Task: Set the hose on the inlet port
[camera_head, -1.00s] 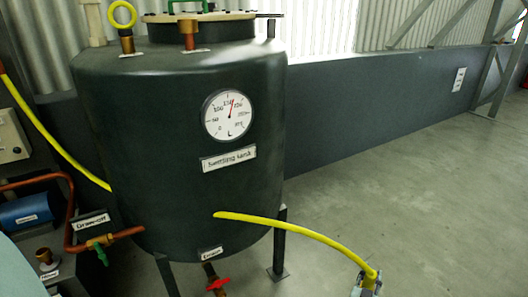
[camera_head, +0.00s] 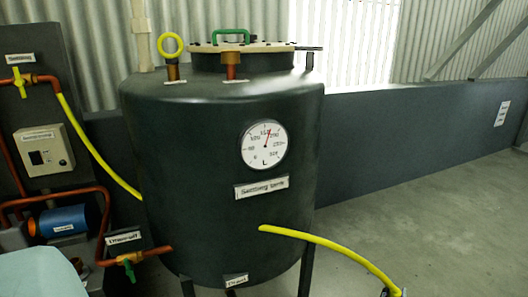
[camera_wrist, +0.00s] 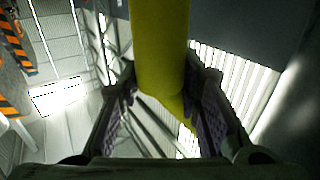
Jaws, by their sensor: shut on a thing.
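The tank top carries a copper stub (camera_head: 232,68) and a fitting with a yellow ring (camera_head: 172,47).
The dark tank (camera_head: 215,160) has a round gauge (camera_head: 264,145). A second yellow hose (camera_head: 95,148) runs from a valve (camera_head: 19,82) to the tank's left side. Copper piping, a blue cylinder (camera_head: 62,221) and a control box (camera_head: 44,149) crowd the left. The floor (camera_head: 450,230) at right is clear.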

